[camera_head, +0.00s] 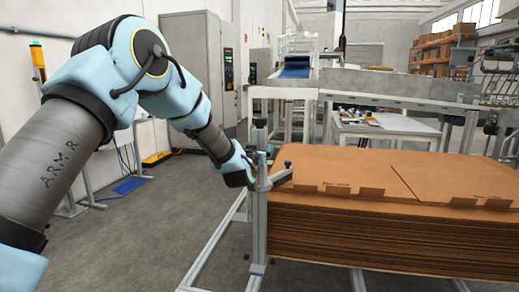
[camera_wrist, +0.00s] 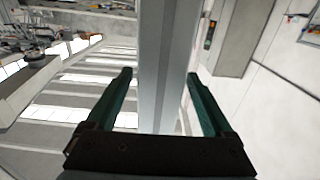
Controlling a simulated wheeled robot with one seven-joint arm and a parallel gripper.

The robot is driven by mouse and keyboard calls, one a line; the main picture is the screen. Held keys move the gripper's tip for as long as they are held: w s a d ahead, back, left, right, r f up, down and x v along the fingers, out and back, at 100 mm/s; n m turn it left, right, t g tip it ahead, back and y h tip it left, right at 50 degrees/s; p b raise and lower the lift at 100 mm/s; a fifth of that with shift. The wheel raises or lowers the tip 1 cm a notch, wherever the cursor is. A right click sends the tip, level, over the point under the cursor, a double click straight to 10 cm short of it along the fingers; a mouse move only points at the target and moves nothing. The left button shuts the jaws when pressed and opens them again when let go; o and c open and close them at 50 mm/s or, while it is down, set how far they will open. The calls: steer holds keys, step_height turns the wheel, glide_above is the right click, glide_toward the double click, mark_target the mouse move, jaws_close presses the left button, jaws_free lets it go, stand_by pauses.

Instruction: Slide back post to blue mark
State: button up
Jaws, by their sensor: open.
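In the wrist view, my gripper (camera_wrist: 160,75) is open, with one green finger on each side of a grey metal post (camera_wrist: 165,50). Gaps show between the post and both fingers, and the jaws are not closed on it. In the head view, my gripper (camera_head: 242,170) is at the left side of the cardboard stack, beside the upright metal posts. A near post (camera_head: 259,225) with a side clamp stands at the stack's front left corner. A second post top (camera_head: 261,134) shows just behind it, mostly hidden. I cannot make out a blue mark on the frame.
A tall stack of flat brown cardboard (camera_head: 400,235) fills the right. A grey machine frame and conveyor (camera_head: 390,85) stand behind it, with a small white table (camera_head: 390,125). A grey cabinet (camera_head: 195,65) is at the back left. The floor (camera_head: 160,235) left of the stack is clear.

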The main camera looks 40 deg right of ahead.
steer(key=b+v, duration=0.3)
steer(key=v, duration=0.7)
steer(key=shift+s+a, duration=0.2)
steer(key=shift+a, duration=0.15)
steer(key=shift+w, duration=0.1)
steer(key=w+a+f+n+g+y+p, duration=0.1)
steer(key=w+a+f+y, duration=0.2)
steer(key=a, duration=0.7)
steer(key=w+a+f+n+y+p, duration=0.1)
steer(key=w+a+n+y+p, duration=0.3)
steer(key=a, duration=0.7)
steer(key=w+a+f+m+g+y+b, duration=0.15)
steer(key=w+a, duration=0.35)
steer(key=a, duration=0.5)
steer(key=s+a+n+g+y+p, duration=0.1)
steer(key=s+a, duration=0.3)
steer(key=a, duration=0.4)
steer(key=s+a+f+n+g+y+p, duration=0.1)
steer(key=s+a+n+g+y, duration=0.1)
steer(key=s+a, duration=0.3)
steer(key=s+a+n+g+y+p, duration=0.1)
steer(key=s+a, duration=0.4)
steer(key=a, duration=0.8)
steer(key=n+g+y, duration=0.1)
steer(key=n+y, duration=0.1)
steer(key=shift+a+f+n+g, duration=0.2)
steer(key=shift+a+n+g, duration=0.05)
steer(key=shift+n+g, duration=0.1)
steer(key=shift+w, duration=0.1)
